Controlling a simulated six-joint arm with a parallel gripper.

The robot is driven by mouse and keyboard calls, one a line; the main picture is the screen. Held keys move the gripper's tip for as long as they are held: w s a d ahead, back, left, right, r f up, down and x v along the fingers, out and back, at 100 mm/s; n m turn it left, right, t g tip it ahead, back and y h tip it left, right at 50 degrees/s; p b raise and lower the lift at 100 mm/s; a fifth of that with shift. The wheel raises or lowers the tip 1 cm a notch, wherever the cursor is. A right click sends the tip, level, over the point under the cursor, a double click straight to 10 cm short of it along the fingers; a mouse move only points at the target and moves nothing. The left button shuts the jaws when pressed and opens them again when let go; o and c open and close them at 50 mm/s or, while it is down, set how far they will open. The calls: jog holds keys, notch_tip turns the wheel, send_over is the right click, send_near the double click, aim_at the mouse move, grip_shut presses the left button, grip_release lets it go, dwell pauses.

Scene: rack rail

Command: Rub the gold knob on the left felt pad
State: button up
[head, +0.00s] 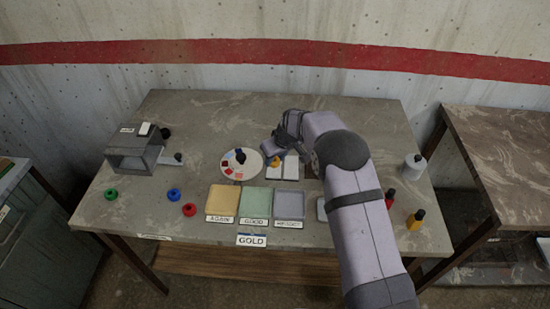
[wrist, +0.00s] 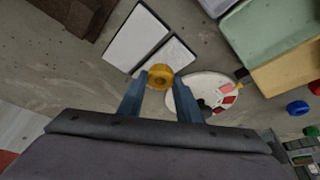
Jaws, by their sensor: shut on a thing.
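My gripper (head: 280,150) is shut on the gold knob (wrist: 160,76). In the wrist view the knob sits between the two blue fingertips; in the head view it shows as a small yellow spot (head: 276,161) under the gripper. The left felt pad (wrist: 173,57) is a pale rectangle beside the right felt pad (wrist: 137,37); the head view also shows the right pad (head: 291,170). The knob overlaps the near end of the left pad in the wrist view. I cannot tell whether it touches the felt.
A round white disc (head: 232,166) with red patches and a dark knob lies left of the pads. Tan (head: 222,199), green (head: 256,202) and grey (head: 289,204) trays stand in front, with a GOLD sign (head: 252,240). Green, blue and red rings lie left; bottles stand right.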

jog(key=shift+f+b, duration=0.3)
jog(key=shift+b, duration=0.05)
dwell(0.3)
jog(key=o, duration=1)
jog(key=shift+r, duration=0.35)
grip_shut()
dwell(0.4)
jog(key=shift+r, duration=0.1)
dwell(0.4)
